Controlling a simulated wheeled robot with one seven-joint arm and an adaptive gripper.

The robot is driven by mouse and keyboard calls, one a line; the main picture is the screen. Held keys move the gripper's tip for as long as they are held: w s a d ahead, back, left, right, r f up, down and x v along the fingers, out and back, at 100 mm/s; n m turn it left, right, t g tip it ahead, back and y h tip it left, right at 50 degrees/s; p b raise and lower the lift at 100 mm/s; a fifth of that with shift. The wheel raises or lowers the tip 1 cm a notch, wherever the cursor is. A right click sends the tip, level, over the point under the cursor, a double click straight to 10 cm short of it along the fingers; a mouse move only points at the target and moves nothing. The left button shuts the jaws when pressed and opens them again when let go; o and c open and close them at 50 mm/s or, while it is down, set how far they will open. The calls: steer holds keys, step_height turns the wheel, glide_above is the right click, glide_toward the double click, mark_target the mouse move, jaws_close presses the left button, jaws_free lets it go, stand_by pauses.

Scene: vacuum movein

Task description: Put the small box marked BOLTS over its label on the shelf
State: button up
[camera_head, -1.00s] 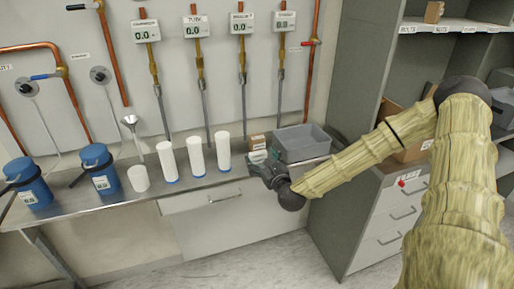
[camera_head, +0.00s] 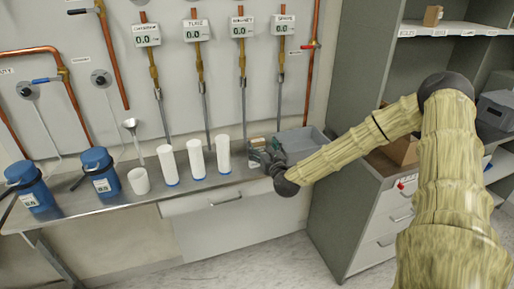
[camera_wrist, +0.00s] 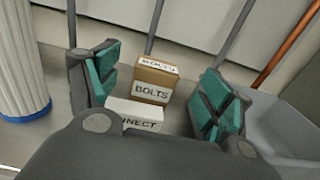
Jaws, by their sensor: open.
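The small brown box marked BOLTS (camera_wrist: 152,84) stands upright on the metal counter in the wrist view, with white labels on its front and top. In the head view the box (camera_head: 257,142) is partly hidden behind my gripper (camera_head: 262,156). In the wrist view my gripper (camera_wrist: 158,98) is open, its teal-padded fingers left and right of the box and apart from it. A white label block reading "...NNECT" (camera_wrist: 135,113) sits in front of the box, partly hidden by my gripper. The shelf (camera_head: 455,29) is at the upper right, with a label reading like BOLTS (camera_head: 407,33) at its left end.
A grey bin (camera_head: 304,140) stands close right of my gripper. White cylinders (camera_head: 223,153) stand to the left, with a white cup (camera_head: 139,180) and blue jugs (camera_head: 100,171) beyond. Pipes and gauges line the wall behind. Another small box (camera_head: 432,15) stands on the shelf.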

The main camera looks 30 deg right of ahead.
mark_target(258, 141)
steer(key=x, duration=0.1)
steer(key=p+x, duration=0.1)
steer(key=x, duration=0.1)
steer(key=shift+w+f, duration=0.15)
steer(key=shift+f, duration=0.15)
steer(key=shift+p+x, duration=0.45)
steer(key=shift+x, duration=0.35)
steer(key=shift+f, duration=0.1)
steer(key=c, duration=1.2)
steer(key=shift+c, duration=0.8)
steer(key=shift+r, duration=0.2)
